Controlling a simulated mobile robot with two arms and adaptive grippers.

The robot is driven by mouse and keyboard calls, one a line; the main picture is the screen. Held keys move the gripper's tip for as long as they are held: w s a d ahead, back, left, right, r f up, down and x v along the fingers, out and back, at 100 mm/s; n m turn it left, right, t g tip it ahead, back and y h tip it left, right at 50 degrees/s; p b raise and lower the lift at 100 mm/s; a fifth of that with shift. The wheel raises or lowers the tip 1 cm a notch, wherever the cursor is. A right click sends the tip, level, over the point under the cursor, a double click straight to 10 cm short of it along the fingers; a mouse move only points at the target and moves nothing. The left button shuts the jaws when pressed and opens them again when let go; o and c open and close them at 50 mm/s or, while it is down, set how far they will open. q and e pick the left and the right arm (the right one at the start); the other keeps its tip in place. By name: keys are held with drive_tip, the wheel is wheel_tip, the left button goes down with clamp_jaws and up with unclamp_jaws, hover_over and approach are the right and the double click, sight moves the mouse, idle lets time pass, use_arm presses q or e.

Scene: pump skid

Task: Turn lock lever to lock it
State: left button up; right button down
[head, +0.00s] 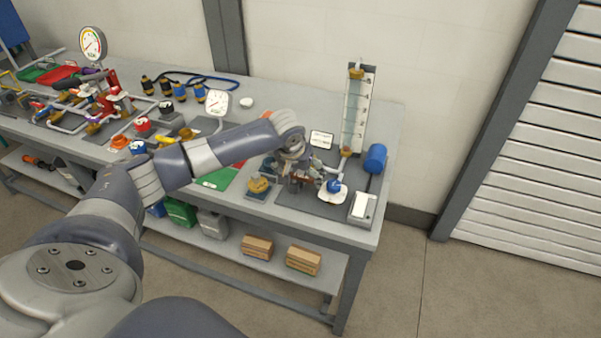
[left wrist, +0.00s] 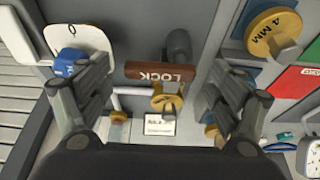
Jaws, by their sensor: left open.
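The lock lever (left wrist: 160,73) is a brown bar marked LOCK, the letters upside down in the left wrist view. It lies crosswise between the two spread fingers of my left gripper (left wrist: 158,90), apart from both. A dark grey rounded post (left wrist: 178,46) stands beside the lever, and a brass fitting (left wrist: 167,98) is just below it in the picture. In the head view my left gripper (head: 303,179) is over the right end of the bench, and it largely hides the lever. My right gripper is not in view.
A blue knob on a white plate (left wrist: 88,38) is by the left finger. A brass disc marked 4 MM (left wrist: 272,33) is at upper right. A tall flow gauge (head: 357,110) and a blue cylinder (head: 375,158) stand close to the gripper on the bench (head: 385,115).

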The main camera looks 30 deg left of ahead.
use_arm(q)
drive_tip(key=shift+c, duration=0.2)
drive_tip(key=c, duration=1)
